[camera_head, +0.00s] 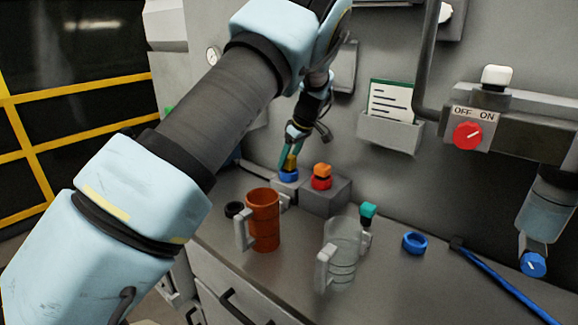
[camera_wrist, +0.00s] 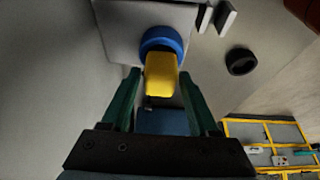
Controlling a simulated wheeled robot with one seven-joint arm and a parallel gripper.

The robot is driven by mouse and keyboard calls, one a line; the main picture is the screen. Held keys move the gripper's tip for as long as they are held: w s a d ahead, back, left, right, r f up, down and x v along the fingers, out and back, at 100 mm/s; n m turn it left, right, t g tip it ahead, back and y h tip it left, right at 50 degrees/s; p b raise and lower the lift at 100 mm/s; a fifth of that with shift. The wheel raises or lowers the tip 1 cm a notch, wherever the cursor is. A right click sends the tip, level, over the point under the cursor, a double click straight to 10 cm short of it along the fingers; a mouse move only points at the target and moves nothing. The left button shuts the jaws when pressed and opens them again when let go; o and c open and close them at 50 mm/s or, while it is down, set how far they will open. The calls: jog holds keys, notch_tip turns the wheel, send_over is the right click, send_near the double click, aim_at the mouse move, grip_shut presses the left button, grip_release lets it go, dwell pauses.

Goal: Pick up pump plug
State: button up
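A yellow plug (camera_wrist: 161,75) stands in a blue ring (camera_wrist: 162,41) on a grey block; the ring also shows in the head view (camera_head: 288,176). My gripper (camera_wrist: 160,76) has its green fingers on either side of the yellow plug, with narrow gaps showing, so it looks open around it. In the head view my gripper (camera_head: 291,160) reaches down over this plug by the back wall. An orange plug (camera_head: 322,169) sits in a red ring just to the right. No label shows which one is the pump plug.
An orange mug (camera_head: 264,222) and a clear jug (camera_head: 341,255) stand in front on the grey bench. A teal-topped piece (camera_head: 368,210), a blue ring (camera_head: 415,242) and a blue rod (camera_head: 505,285) are farther right. A red OFF/ON knob (camera_head: 467,136) is on the wall.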

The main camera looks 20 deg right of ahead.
grip_shut()
dwell(0.5)
notch_tip(320, 180, up, 10)
jog(key=b, duration=0.3)
jog(key=shift+f, duration=0.15)
notch_tip(320, 180, up, 7)
jog(key=p, duration=0.5)
jog(key=shift+r, duration=0.2)
jog(key=shift+f, duration=0.1)
